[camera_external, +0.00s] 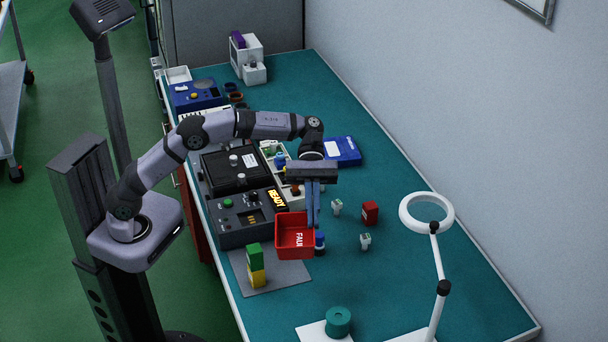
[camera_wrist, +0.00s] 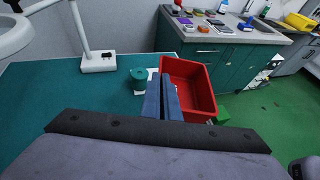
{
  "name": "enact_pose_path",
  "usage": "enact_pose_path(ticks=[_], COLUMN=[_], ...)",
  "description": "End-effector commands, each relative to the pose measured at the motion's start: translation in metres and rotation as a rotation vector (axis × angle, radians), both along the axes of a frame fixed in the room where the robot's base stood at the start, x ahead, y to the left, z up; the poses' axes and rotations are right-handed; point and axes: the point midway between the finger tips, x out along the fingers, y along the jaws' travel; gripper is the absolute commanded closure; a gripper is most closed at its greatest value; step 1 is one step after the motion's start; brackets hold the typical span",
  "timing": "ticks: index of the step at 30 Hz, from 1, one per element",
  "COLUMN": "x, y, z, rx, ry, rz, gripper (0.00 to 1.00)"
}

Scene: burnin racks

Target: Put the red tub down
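The red tub (camera_external: 288,250), with white lettering on its side, is at the middle of the bench in the outside view, near the back edge of a grey mat (camera_external: 287,276). It also shows in the wrist view (camera_wrist: 200,82), upright, with its open top towards me. My gripper (camera_external: 313,224) points down at the tub's right wall. In the wrist view its blue fingers (camera_wrist: 162,84) are close together at the tub's left wall and look shut on it. The tub looks empty. Whether its base touches the bench is hard to tell.
A green block (camera_external: 254,252) on a yellow block (camera_external: 257,276) stands left of the tub. A small blue container (camera_external: 320,243) is close on its right. A control box (camera_external: 246,218) lies behind. A red block (camera_external: 370,212) and a magnifier lamp (camera_external: 427,212) are farther right.

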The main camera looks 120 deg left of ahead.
Motion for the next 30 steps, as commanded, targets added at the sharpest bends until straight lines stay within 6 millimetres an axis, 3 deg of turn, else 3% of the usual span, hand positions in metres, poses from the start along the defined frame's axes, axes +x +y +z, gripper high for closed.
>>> enact_pose_path(ticks=[4, 12, 16, 23, 30], x=[0.006, 0.022, 0.033, 0.035, 0.035], y=[-0.009, 0.005, 0.017, 0.019, 0.019], z=[-0.009, -0.043, -0.047, -0.051, -0.083], rx=[-0.008, -0.02, -0.026, -0.038, -0.039], ry=[0.011, 0.028, 0.033, 0.05, 0.052], rz=[0.072, 0.248, 0.313, 0.33, 0.329], gripper=[1.0, 1.0, 1.0, 1.0, 1.0])
